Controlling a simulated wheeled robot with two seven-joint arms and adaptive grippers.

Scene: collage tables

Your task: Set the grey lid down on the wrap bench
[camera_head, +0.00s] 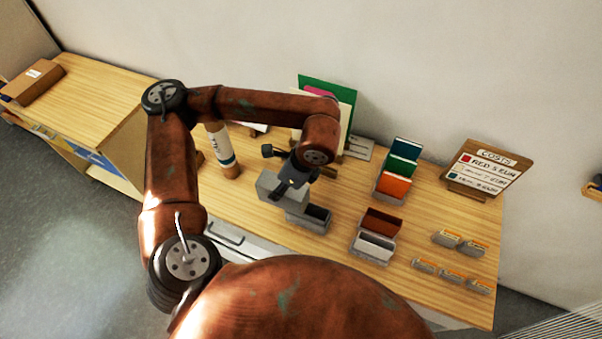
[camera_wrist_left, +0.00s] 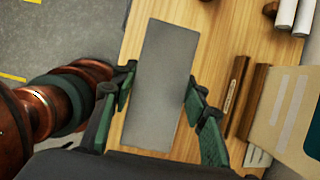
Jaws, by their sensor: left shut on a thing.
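The grey lid (camera_wrist_left: 160,85) is a plain flat rectangle between the fingers of my left gripper (camera_wrist_left: 158,92) in the wrist view. In the head view my left gripper (camera_head: 287,187) is shut on the lid (camera_head: 268,184), over the wooden table (camera_head: 335,200). A grey box (camera_head: 309,219) with a dark open top stands just to the right of the lid and below it in the picture. A second wooden table (camera_head: 95,90) is at the far left; no label shows which table is the wrap bench. My right gripper is not in view.
A brown parcel (camera_head: 34,82) lies on the left table, with bare wood to its right. A white roll (camera_head: 222,150) stands left of my gripper. Card holders (camera_head: 396,175) and a price sign (camera_head: 487,168) stand to the right. Green and cream sheets (camera_head: 342,98) stand behind.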

